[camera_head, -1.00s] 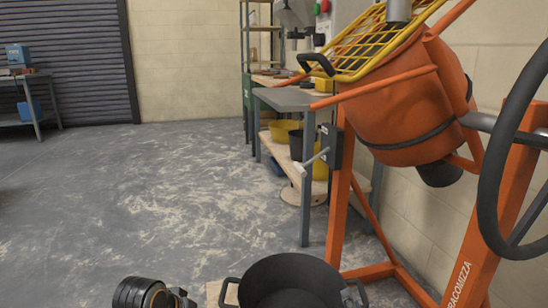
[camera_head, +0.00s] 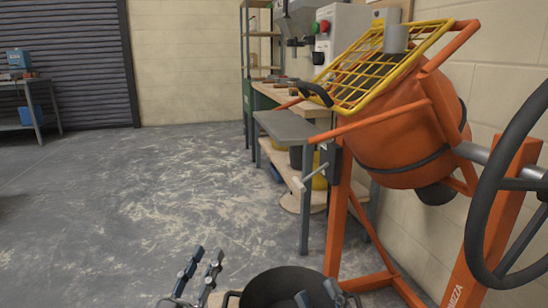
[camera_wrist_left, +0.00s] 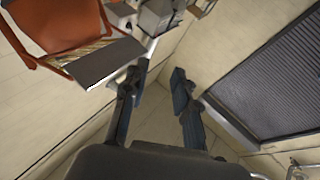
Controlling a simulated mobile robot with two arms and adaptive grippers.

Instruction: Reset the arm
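My left gripper (camera_head: 203,264) rises at the bottom of the head view, left of the black tub (camera_head: 270,281). Its two fingers stand apart with nothing between them. The left wrist view also shows this gripper (camera_wrist_left: 157,84) open and empty, with wall behind the gap. My right gripper (camera_head: 319,291) shows only by its fingertips at the bottom edge, by the right side of the tub. Its tips are apart and no held thing shows. The rest of that arm is out of view. The tub's lower part is cut off by the frame.
The orange mixer (camera_head: 395,135) with its yellow grate (camera_head: 375,72) and black wheel (camera_head: 482,205) stands on the right. A grey table (camera_head: 287,126) stands behind it. The floor (camera_head: 150,190) at left is clear. The left wrist view shows a dark shutter (camera_wrist_left: 275,90).

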